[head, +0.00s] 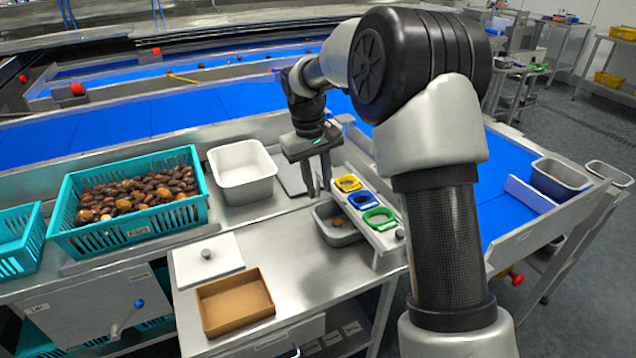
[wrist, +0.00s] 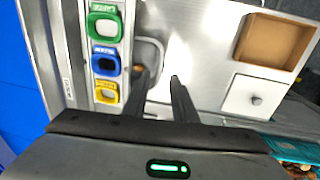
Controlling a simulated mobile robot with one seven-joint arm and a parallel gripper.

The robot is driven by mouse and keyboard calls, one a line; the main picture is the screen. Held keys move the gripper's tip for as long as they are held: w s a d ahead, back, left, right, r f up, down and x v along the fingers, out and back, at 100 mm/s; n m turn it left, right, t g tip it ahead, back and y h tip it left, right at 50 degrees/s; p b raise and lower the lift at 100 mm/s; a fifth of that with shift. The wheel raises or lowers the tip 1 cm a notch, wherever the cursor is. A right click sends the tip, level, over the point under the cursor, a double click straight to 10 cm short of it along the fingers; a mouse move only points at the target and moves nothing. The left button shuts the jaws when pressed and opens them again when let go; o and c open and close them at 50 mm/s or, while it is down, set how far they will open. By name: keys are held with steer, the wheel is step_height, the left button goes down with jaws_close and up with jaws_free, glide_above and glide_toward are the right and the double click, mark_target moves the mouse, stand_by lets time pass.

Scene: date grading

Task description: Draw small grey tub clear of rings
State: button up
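The small grey tub (head: 340,238) stands on the steel bench, close against the left side of the sloped ring board (head: 388,240). A brown date shows inside it. The board carries a yellow ring (head: 348,183), a blue ring (head: 362,200) and a green ring (head: 379,217). My gripper (head: 318,192) points down over the tub's far left edge, with its fingers apart and nothing between them. In the wrist view my gripper (wrist: 158,77) has one finger over the tub (wrist: 161,48) and the other beyond its wall. The left finger hides part of the tub; I cannot tell whether either touches.
A white tub (head: 242,190) and a teal crate of dates (head: 130,238) stand to the left. A brown tray (head: 235,322) and a white lid with a knob (head: 190,262) lie in front. The bench between tray and tub is clear. Blue belts run behind.

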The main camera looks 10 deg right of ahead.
mark_target(325, 228)
steer(key=f+b, duration=0.1)
steer(key=f, duration=0.4)
steer(key=d+f+b, duration=0.1)
steer(key=f, duration=0.5)
steer(key=d+f, duration=0.1)
steer(key=f, duration=0.5)
steer(key=shift+w+f+b, duration=0.1)
steer(key=shift+w+b, duration=0.3)
